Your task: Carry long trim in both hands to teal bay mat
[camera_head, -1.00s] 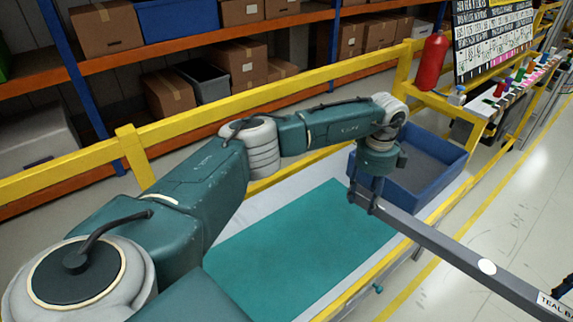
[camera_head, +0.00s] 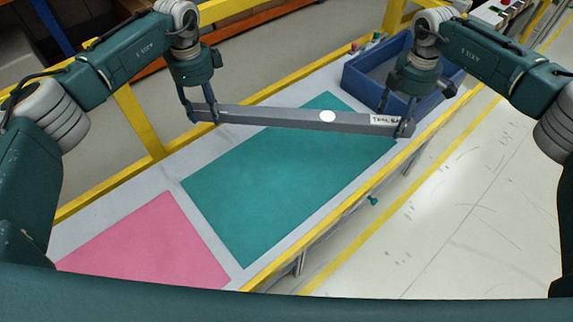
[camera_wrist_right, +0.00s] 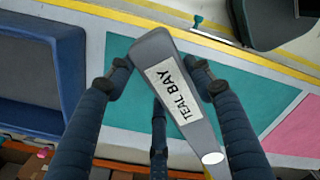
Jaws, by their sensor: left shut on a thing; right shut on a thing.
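The long grey trim (camera_head: 272,118) has a white round spot and a label; in the right wrist view the label on the trim (camera_wrist_right: 172,92) reads "TEAL BAY". My left gripper (camera_head: 202,112) is shut on its left end. My right gripper (camera_head: 398,120) is shut on its right end, with a finger on each side in the wrist view (camera_wrist_right: 160,78). The trim is held roughly level and crosses in front of the far part of the teal mat (camera_head: 270,195). The gap between trim and mat is hard to judge.
A pink mat (camera_head: 150,245) lies left of the teal mat on the same pale bench (camera_head: 228,262). A blue bin (camera_head: 360,82) stands at the bench's far end, close behind my right gripper. Yellow rails (camera_head: 140,120) run along the bench. The teal mat's surface is clear.

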